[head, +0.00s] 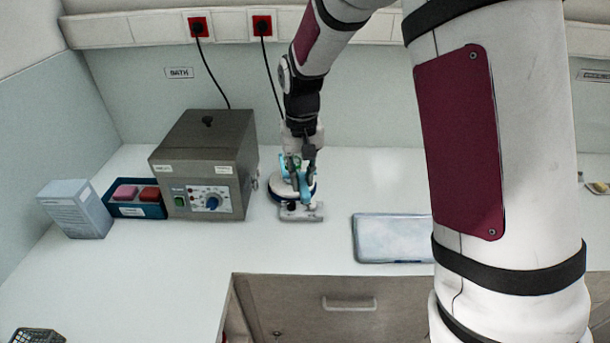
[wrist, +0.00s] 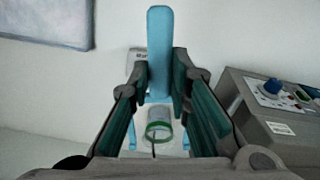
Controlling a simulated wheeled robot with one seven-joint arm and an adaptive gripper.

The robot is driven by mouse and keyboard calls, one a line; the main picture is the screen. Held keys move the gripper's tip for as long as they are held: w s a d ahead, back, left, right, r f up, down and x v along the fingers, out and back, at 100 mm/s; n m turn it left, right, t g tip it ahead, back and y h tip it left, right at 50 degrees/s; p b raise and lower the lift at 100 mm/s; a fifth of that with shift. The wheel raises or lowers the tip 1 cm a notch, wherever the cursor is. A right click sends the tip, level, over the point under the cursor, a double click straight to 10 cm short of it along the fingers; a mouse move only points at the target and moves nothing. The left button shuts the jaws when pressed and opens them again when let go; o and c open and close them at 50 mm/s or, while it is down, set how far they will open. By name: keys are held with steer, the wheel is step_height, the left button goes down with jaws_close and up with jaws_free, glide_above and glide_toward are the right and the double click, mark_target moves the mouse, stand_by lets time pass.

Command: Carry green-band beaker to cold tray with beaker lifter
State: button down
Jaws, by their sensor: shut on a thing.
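My gripper (head: 298,160) is at the back of the counter, just right of the grey bath unit, pointing down. It is shut on the light-blue beaker lifter (wrist: 159,40), whose blue parts also show below the fingers in the head view (head: 305,190). The green-band beaker (wrist: 158,131) shows below and between the fingers in the wrist view, its green ring facing up. I cannot tell whether the lifter grips it. The cold tray, seemingly the pale blue flat tray (head: 393,257), lies to the right of my gripper; its corner shows in the wrist view (wrist: 50,22).
The grey bath unit (head: 200,160) with a blue knob stands close left of my gripper. A round white-and-dark item and a grey plate (head: 302,213) are under it. A blue box with pink and red blocks (head: 138,210) and a white carton (head: 75,208) stand farther left. The counter front is clear.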

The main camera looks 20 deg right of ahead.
steer(key=shift+w+f+b, duration=0.75)
steer(key=shift+f+b, duration=0.95)
steer(key=shift+f, duration=2.65)
steer(key=w+d+b, duration=0.1)
steer(key=w+b, duration=0.4)
steer(key=w, duration=0.5)
steer(key=shift+d+b, duration=0.15)
steer(key=shift+b, duration=0.25)
steer(key=shift+s+r+p, duration=0.1)
steer(key=shift+r+p, duration=0.4)
steer(key=shift+r, duration=0.6)
